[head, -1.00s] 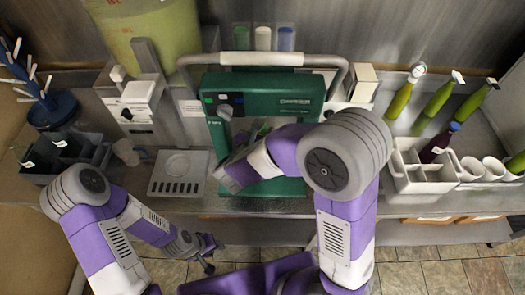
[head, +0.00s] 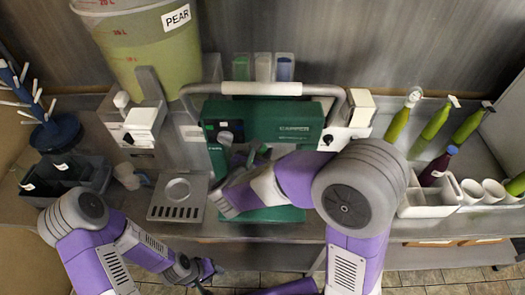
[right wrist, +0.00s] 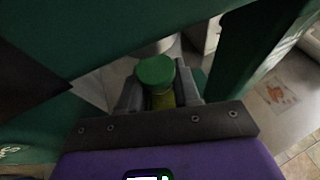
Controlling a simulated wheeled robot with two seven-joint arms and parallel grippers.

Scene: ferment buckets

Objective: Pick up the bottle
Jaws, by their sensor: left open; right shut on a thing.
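A bottle with a green cap (right wrist: 155,72) and a yellow-green neck shows in the right wrist view. My right gripper (right wrist: 161,97) is shut on it just below the cap. The bottle's lower part is hidden. In the head view my right arm reaches into the opening of the green capper machine (head: 285,130), and its own forearm hides most of the jaws and the bottle. My left gripper (head: 207,270) is open and empty, low over the front edge of the counter.
A large bucket labelled PEAR (head: 150,50) stands at the back left. A grey drip tray (head: 178,198) lies left of the capper. A white caddy (head: 425,200) holds a dark purple bottle (head: 437,165). Several green bottles (head: 435,122) stand at the right.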

